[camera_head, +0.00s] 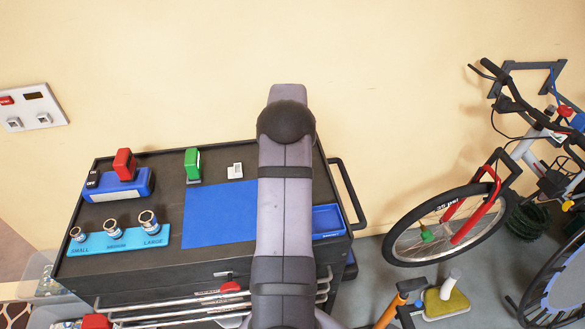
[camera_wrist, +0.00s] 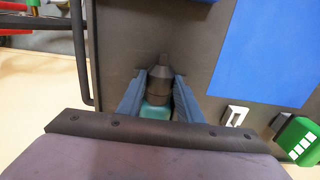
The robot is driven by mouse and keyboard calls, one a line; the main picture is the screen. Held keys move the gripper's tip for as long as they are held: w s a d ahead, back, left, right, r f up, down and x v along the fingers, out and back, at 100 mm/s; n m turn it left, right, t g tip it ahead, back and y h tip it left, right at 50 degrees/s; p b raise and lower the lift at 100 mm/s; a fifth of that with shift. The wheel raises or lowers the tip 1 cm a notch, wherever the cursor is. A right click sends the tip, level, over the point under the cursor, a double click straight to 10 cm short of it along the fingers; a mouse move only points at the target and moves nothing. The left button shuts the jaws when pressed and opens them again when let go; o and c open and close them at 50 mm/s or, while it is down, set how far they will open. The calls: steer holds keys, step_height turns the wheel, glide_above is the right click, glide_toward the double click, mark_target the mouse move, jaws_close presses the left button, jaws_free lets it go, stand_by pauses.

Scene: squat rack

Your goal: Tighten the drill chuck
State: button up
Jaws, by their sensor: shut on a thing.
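In the wrist view, the drill chuck (camera_wrist: 158,78) is a dark tapered cylinder with a narrow tip, above a teal drill body (camera_wrist: 154,112). My gripper (camera_wrist: 160,82) has its two blue-grey fingers on either side of the chuck and is shut on it. Most of the drill body is hidden under the wrist and fingers. In the head view my arm covers the drill and the gripper, so neither shows there.
The dark cart top (camera_head: 150,220) holds a blue mat (camera_head: 218,215), a green block (camera_head: 192,162), a white piece (camera_head: 235,171), a red-and-blue switch box (camera_head: 118,183) and sockets on a light-blue holder (camera_head: 118,240). A blue tray (camera_head: 327,220) and side handle (camera_head: 350,190) are right. A bicycle (camera_head: 450,220) stands farther right.

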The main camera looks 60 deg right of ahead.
steer(key=shift+s+d+t+y+p, duration=0.15)
steer(key=shift+d+t+y+p, duration=0.1)
steer(key=shift+t+y, duration=0.3)
steer(key=shift+s+d+t+y+p, duration=0.15)
steer(key=shift+t+y+p, duration=0.05)
steer(key=shift+t+y, duration=0.35)
steer(key=shift+s+d+f+t+y+b, duration=0.1)
steer(key=shift+t+y+b, duration=0.2)
steer(key=shift+t+y, duration=0.35)
steer(key=shift+s+d+f+t+y+b, duration=0.1)
steer(key=shift+t+y+b, duration=0.15)
steer(key=shift+t+y, duration=0.4)
steer(key=o, duration=1)
steer(key=shift+o, duration=0.2)
steer(key=shift+a, duration=0.1)
